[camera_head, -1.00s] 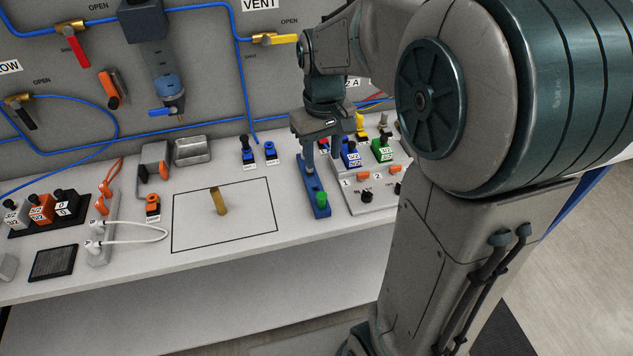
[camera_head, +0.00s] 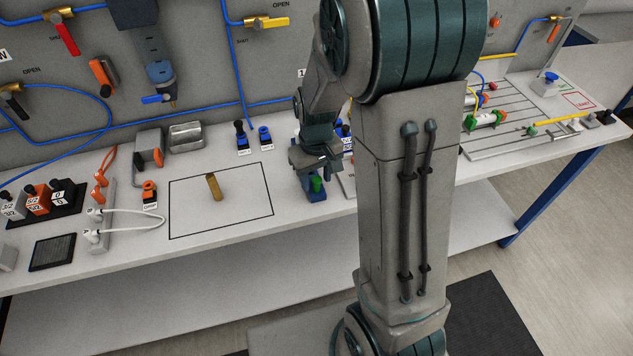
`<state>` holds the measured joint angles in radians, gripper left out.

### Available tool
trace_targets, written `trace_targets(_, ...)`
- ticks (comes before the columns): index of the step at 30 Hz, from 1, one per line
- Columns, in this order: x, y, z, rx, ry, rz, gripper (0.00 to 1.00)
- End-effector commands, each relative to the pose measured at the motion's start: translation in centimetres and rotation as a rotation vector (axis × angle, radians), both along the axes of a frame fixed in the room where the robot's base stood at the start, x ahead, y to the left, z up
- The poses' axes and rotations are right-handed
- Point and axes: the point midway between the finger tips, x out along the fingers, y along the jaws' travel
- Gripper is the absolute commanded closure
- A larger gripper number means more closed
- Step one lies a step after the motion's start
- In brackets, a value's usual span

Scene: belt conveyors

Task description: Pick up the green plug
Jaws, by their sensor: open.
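A small green plug (camera_head: 316,184) stands in a blue holder (camera_head: 317,197) near the front edge of the bench, right of the outlined rectangle. My gripper (camera_head: 316,177) is open and points down, right at the plug. The jaws look to be around or just above it. I cannot tell whether they touch it. My gripper and wrist hide most of the blue holder.
Blue connectors (camera_head: 265,137) stand behind. My arm hides the control panel at right. A rail board (camera_head: 510,130) lies at far right.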

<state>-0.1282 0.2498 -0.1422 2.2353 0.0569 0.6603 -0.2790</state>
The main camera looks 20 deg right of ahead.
Motion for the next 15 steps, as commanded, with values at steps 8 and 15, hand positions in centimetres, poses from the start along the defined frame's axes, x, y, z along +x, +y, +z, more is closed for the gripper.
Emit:
trace_targets(8,-0.02,-0.02,-0.68,0.0,-0.001,0.0,0.57)
trace_targets(15,-0.02,-0.02,-0.66,0.0,-0.001,0.0,1.0)
